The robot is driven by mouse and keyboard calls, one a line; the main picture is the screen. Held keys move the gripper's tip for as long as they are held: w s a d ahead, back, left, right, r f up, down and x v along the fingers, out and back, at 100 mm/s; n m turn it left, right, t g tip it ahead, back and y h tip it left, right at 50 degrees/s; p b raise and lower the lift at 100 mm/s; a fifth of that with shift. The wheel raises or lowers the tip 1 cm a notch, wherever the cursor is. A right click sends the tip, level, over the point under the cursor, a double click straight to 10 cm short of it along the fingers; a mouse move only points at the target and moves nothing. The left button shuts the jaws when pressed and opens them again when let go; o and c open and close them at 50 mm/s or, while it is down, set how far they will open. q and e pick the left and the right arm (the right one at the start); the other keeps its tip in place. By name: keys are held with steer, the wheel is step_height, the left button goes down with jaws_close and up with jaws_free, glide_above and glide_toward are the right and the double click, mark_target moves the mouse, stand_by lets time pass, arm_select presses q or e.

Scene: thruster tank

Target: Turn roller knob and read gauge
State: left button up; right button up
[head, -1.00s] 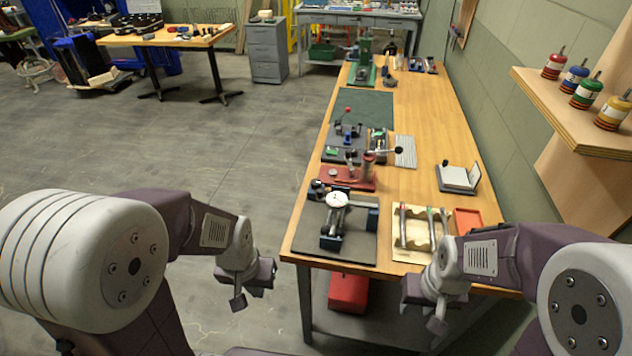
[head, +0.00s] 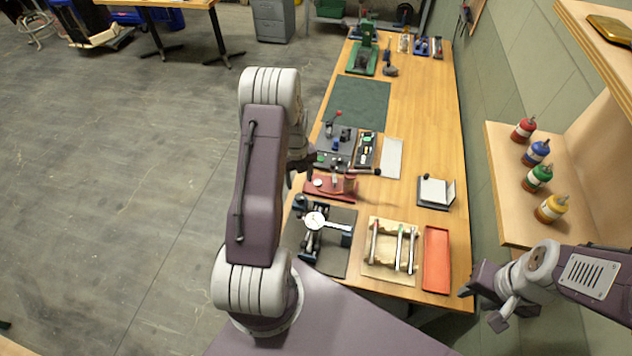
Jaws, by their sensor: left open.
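The gauge is a round white dial (head: 315,220) on a dark metal fixture (head: 312,242), which stands on a grey mat (head: 343,262) at the near left of the wooden bench. A small dark knob (head: 300,201) shows just behind the dial; I cannot tell if it is the roller knob. The dial reading is too small to make out. My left gripper (head: 292,178) is above the bench's left edge, beyond the dial and near the red tray, partly hidden by its own arm. It is open and appears empty. My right gripper (head: 483,308) is open and empty, off the bench's near right corner.
A shelf (head: 510,205) with several coloured bottles overhangs on the right.

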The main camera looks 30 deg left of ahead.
mark_target(300, 196)
arm_select(q)
steer(key=shift+s+f, duration=0.1)
steer(key=shift+f, duration=0.1)
step_height(300, 196, down, 8)
steer(key=p, duration=0.3)
steer(key=shift+s+f, duration=0.1)
steer(key=shift+f, duration=0.2)
steer(key=shift+c, duration=0.6)
jaws_close()
